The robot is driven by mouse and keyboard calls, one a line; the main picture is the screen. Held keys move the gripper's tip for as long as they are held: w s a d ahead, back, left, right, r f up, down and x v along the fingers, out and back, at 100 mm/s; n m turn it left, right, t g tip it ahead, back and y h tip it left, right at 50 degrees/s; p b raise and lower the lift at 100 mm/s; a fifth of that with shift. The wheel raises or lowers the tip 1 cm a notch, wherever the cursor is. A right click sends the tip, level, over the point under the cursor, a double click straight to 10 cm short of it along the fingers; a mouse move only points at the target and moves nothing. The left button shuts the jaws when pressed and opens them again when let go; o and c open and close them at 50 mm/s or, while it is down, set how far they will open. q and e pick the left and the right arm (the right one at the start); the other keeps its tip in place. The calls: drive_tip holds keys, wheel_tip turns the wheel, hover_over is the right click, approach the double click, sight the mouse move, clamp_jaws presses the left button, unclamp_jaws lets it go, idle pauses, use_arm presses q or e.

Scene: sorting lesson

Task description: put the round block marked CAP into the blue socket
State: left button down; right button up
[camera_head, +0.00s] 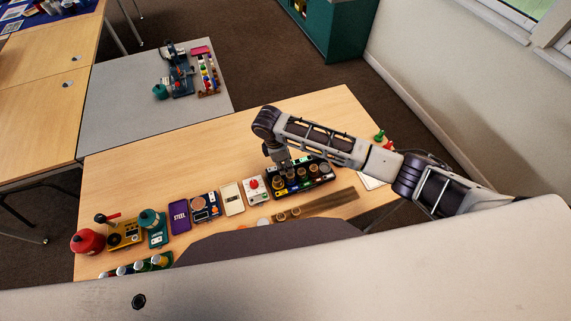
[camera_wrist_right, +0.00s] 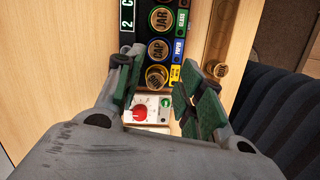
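The round block marked CAP (camera_wrist_right: 159,49) sits in the black rack (camera_head: 326,180), and a blue ring, the blue socket (camera_wrist_right: 147,53), shows around it in the right wrist view. A blue PAPER label is beside it. The block marked JAR (camera_wrist_right: 162,18) sits one place farther along, in a green ring beside a GLASS label. Another round block (camera_wrist_right: 156,76) stands nearer, by a yellow ring; its marking is unreadable. My right gripper (camera_wrist_right: 157,72) is open over the rack, its fingers apart on either side of this nearer block. My left gripper is not in view.
A brown rail (camera_head: 325,203) in front of the rack holds round blocks (camera_head: 280,217). A white panel with a red knob (camera_wrist_right: 141,112) stands beside the rack. A purple STEEL box (camera_head: 179,217) and a red canister (camera_head: 88,241) stand left.

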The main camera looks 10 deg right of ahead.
drive_tip(key=shift+r, duration=0.3)
drive_tip(key=shift+r, duration=0.1)
idle(0.5)
drive_tip(key=shift+d+v, duration=0.2)
drive_tip(key=shift+v, duration=0.75)
drive_tip(key=shift+d+v, duration=0.2)
drive_tip(key=shift+v, duration=0.75)
drive_tip(key=shift+d+v, duration=0.2)
drive_tip(key=shift+v, duration=0.75)
drive_tip(key=shift+r, duration=0.1)
